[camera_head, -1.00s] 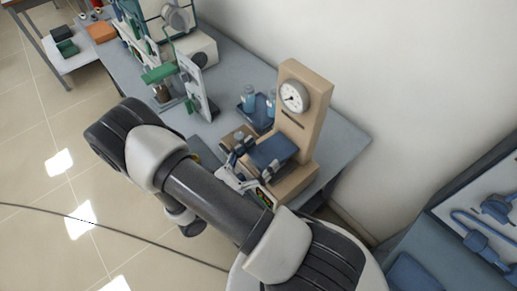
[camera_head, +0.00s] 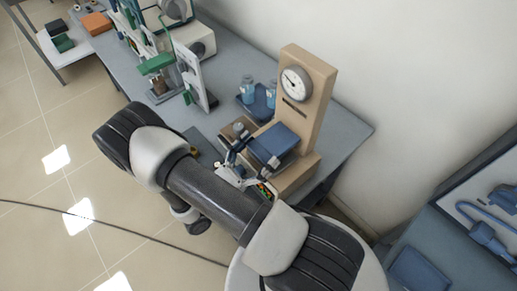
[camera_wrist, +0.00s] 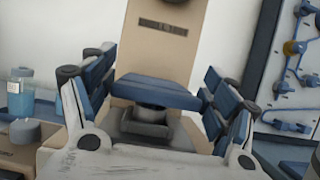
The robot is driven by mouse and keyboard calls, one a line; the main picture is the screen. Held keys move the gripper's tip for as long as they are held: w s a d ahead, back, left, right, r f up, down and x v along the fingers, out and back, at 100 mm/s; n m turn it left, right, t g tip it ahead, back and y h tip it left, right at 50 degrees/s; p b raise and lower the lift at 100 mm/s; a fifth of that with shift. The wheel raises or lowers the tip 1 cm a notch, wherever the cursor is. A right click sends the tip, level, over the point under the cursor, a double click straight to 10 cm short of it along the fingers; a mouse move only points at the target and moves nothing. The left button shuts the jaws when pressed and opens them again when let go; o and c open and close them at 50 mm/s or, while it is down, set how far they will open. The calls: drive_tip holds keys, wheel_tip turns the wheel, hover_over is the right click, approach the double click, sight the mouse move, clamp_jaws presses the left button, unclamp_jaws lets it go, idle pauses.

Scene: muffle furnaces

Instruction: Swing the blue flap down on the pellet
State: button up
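The blue flap (camera_head: 274,143) is a flat plate at the front of a beige press-like stand (camera_head: 311,90) with a round dial. In the wrist view the flap (camera_wrist: 158,92) lies roughly level, with its near edge toward me. A dark, rounded piece (camera_wrist: 150,115) shows under it, above a grey block. I cannot tell whether this is the pellet, and no pellet shows clearly. My gripper (camera_wrist: 155,88) is open, with one blue-padded finger on each side of the flap and visible gaps between. In the head view my gripper (camera_head: 238,160) is just left of the flap.
A blue tray with bottles (camera_head: 257,100) stands behind the flap on the grey bench (camera_head: 345,140). Green and white apparatus (camera_head: 185,75) stands farther left. A panel with blue fittings (camera_head: 490,215) is at the right. Bare bench lies right of the stand.

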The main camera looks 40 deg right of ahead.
drive_tip(key=shift+o, duration=1.4)
drive_tip(key=shift+r, duration=0.1)
drive_tip(key=v, duration=1.2)
drive_tip(key=shift+d, duration=0.1)
